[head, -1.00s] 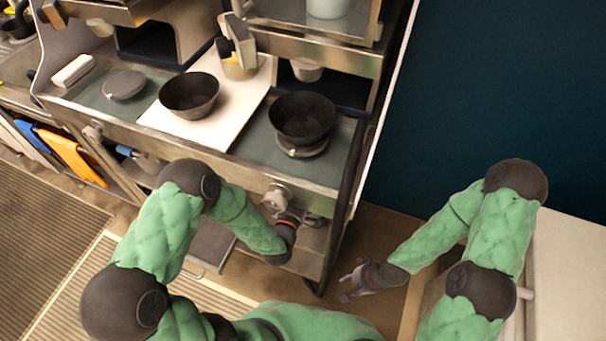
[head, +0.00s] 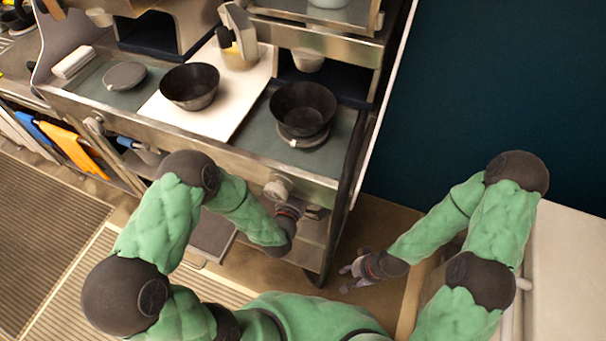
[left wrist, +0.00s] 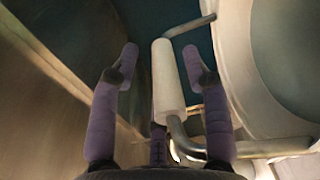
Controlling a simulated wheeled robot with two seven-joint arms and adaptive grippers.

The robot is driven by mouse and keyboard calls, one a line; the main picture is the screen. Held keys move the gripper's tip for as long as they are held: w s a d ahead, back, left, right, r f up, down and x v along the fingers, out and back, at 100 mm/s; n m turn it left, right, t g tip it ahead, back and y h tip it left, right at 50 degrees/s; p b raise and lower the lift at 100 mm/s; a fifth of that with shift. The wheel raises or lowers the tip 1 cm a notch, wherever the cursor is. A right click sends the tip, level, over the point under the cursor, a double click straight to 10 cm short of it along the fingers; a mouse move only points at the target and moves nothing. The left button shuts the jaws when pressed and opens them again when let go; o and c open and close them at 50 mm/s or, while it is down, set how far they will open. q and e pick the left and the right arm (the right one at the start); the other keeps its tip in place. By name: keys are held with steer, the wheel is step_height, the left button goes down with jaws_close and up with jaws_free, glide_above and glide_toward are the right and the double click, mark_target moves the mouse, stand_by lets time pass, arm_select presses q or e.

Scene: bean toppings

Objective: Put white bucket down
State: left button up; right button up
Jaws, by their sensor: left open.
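In the left wrist view, the white bucket (left wrist: 246,85) is at the right, cut off by the picture's edge. Its curved rim and wire bail show, with a white tubular grip (left wrist: 167,80) on the bail. My left gripper (left wrist: 161,62) is open, its purple fingers on either side of the grip with gaps visible. In the head view my left gripper (head: 312,212) is low beside the front of the metal counter, and I cannot make out the bucket there. My right gripper (head: 350,277) looks open and empty, above the floor right of the counter.
The counter (head: 240,162) holds a white board (head: 215,118), dark bowls (head: 190,87) (head: 303,108) and a grey lid (head: 124,76). Its front corner and leg stand close to both grippers. A pale worktop (head: 570,270) is at the right.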

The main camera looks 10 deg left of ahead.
arm_select(q)
steer(key=s+a+p, duration=0.1)
steer(key=s+p, duration=0.1)
steer(key=s, duration=1)
steer(key=shift+a+r, duration=0.2)
steer(key=shift+r, duration=0.1)
